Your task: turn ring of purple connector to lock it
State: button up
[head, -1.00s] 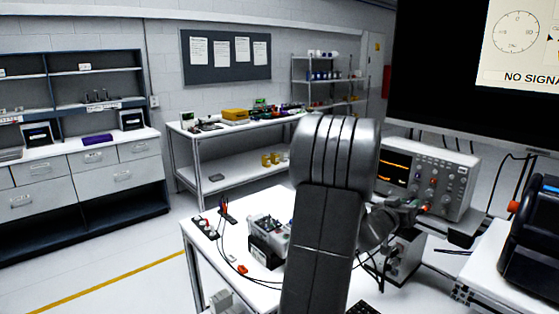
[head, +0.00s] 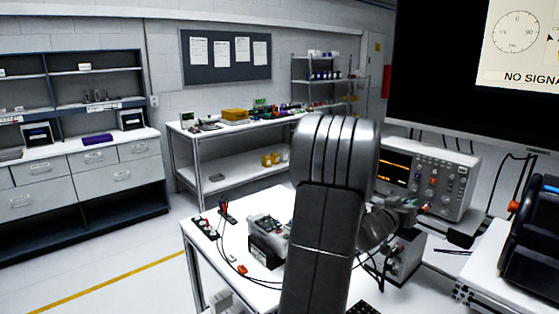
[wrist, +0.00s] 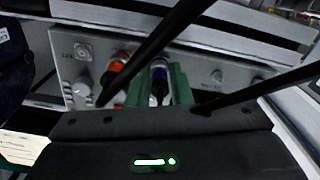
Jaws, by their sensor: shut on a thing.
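The purple connector (wrist: 160,88) shows in the wrist view on a grey panel (wrist: 205,72), with a pale, dark-banded top end. My gripper (wrist: 161,76) has green fingers on both sides of the connector and is shut on it. The fingers hide part of its ring, so I cannot tell how far the ring is turned. In the head view my gripper (head: 408,204) shows only partly beside my arm, and I cannot make out the purple connector there.
Two dark bars cross the wrist view. An oscilloscope (head: 450,180) stands behind my gripper. A grey box (head: 403,258) stands below it, with cables around.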

jog(key=shift+m+b, duration=2.15)
jog(key=shift+m, duration=0.65)
jog(key=o, duration=0.5)
jog(key=shift+o, duration=0.2)
jog(key=v, duration=0.9)
jog(key=shift+d, duration=0.1)
jog(key=x, duration=0.8)
jog(key=shift+w+d, duration=0.1)
dwell(0.4)
